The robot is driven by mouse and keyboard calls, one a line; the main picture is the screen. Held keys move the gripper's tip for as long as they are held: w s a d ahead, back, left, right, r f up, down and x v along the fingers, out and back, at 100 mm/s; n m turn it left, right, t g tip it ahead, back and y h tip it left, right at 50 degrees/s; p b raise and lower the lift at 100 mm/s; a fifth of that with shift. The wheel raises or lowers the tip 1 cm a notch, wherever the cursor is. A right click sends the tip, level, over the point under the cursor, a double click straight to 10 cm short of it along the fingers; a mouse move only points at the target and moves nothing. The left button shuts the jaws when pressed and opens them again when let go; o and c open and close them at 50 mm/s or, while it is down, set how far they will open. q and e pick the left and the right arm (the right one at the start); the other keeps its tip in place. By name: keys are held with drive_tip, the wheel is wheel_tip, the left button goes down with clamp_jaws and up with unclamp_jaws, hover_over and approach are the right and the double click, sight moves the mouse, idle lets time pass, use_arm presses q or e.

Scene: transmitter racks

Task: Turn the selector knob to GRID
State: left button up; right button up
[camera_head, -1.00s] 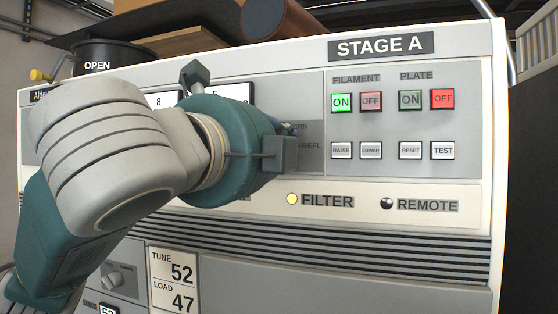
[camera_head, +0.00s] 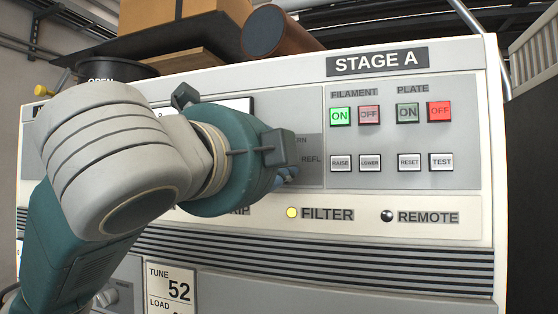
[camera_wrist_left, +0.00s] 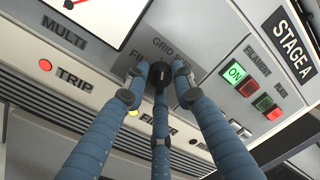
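The selector knob (camera_wrist_left: 160,74) is small and black on the grey panel in the left wrist view, partly hidden by my fingers. The label GRID (camera_wrist_left: 163,47) stands above it, and a partly covered label starting FI is at its upper left. The knob's pointer direction is not clear. My left gripper (camera_wrist_left: 160,80) has its three blue fingers around the knob, tips close to it on both sides and in front; contact cannot be told. In the head view my left gripper (camera_head: 284,176) mostly hides its fingertips and covers the knob. My right gripper is not in view.
Right of the knob are the lit green FILAMENT ON button (camera_head: 340,117), the red PLATE OFF button (camera_head: 439,111) and a row of white buttons. The yellow FILTER lamp (camera_head: 292,212) is below.

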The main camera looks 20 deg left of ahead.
use_arm(q)
drive_tip(key=shift+o, duration=1.3)
drive_tip(key=shift+a, duration=0.1)
drive_tip(key=s, duration=1.2)
drive_tip(key=shift+a+f, duration=0.25)
drive_tip(key=shift+a, duration=0.1)
